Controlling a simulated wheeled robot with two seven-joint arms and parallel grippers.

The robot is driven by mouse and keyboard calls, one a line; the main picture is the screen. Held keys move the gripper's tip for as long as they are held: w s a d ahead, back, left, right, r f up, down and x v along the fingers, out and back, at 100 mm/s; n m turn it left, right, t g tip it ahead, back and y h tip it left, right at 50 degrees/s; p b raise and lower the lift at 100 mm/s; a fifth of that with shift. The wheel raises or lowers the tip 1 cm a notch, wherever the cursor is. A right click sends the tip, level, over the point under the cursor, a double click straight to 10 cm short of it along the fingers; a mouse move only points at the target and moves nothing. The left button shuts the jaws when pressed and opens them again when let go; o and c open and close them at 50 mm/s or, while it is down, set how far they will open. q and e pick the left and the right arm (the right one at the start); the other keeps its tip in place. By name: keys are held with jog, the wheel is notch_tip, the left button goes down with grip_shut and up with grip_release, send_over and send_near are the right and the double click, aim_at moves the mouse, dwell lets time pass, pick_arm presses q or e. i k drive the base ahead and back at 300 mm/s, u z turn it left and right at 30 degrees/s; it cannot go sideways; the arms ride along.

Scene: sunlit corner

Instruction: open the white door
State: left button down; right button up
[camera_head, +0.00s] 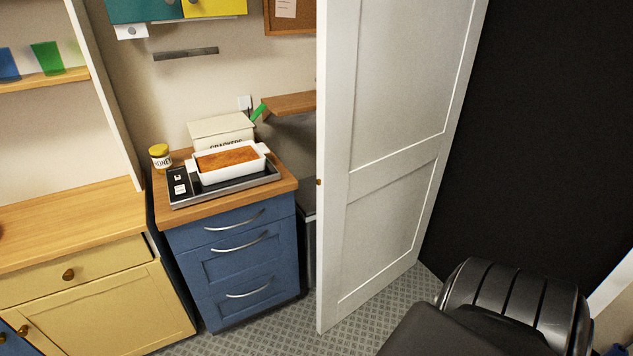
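The white door (395,150) is a tall panelled door right of the middle in the head view. It stands upright and angled out into the room, with its narrow left edge turned towards me. A small brass-coloured fitting (319,182) shows on that edge. No handle is visible on the face I see, and the top of the door is cut off. Neither of my grippers is in view, so nothing is seen touching the door.
A dark area (550,140) lies right of the door. A blue drawer cabinet (240,260) stands left of it, bearing a tray (222,192). A yellow cabinet (95,310) is farther left. Patterned floor (275,330) is clear before the door. A black ribbed shape (515,305) fills the lower right.

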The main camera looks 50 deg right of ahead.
aim_at(393, 76)
jog(key=z, duration=0.8)
jog(key=i, duration=0.85)
jog(key=z, duration=1)
